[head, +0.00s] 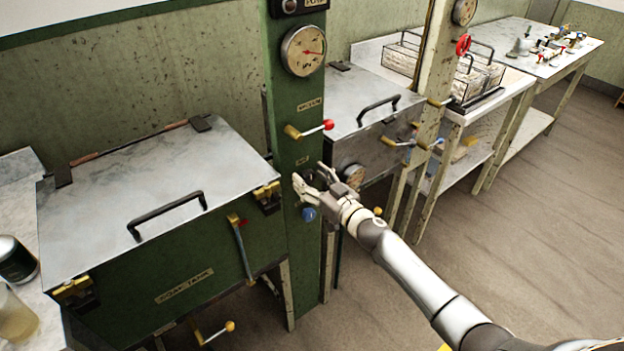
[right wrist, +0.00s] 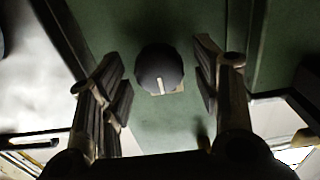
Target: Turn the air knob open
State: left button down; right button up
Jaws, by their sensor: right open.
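A dark round knob (right wrist: 160,68) with a pale pointer line sits on the green panel in the right wrist view. The line points down in that picture. My right gripper (head: 311,179) is open at the green column (head: 296,95), its fingers turned toward the panel. In the wrist view the two fingers (right wrist: 160,88) stand on either side of the knob, with a gap visible on each side. In the head view my fingers largely hide the knob, below a small label. My left gripper is not in view.
A red-tipped lever valve (head: 310,130) sticks out above my gripper, and a blue knob (head: 309,214) sits just below it. A lidded green tank (head: 150,255) stands left of the column. Another metal-lidded tank (head: 370,95) stands to the right. A pressure gauge (head: 303,51) is higher up.

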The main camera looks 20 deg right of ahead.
jog(key=c, duration=1)
jog(key=shift+n, duration=0.3)
jog(key=n, duration=0.3)
jog(key=n+b, duration=0.1)
jog(key=n, duration=0.4)
jog(key=shift+a+f, duration=0.1)
jog(key=shift+f, duration=0.05)
jog(key=n, duration=0.4)
jog(key=shift+s+n+b, duration=0.1)
jog(key=shift+n+b, duration=0.2)
jog(key=shift+b, duration=0.1)
jog(key=n+b, duration=0.1)
jog(key=n, duration=0.3)
jog(key=shift+a+f+n, duration=0.1)
jog(key=shift+f+n, duration=0.05)
jog(key=shift+n, duration=0.15)
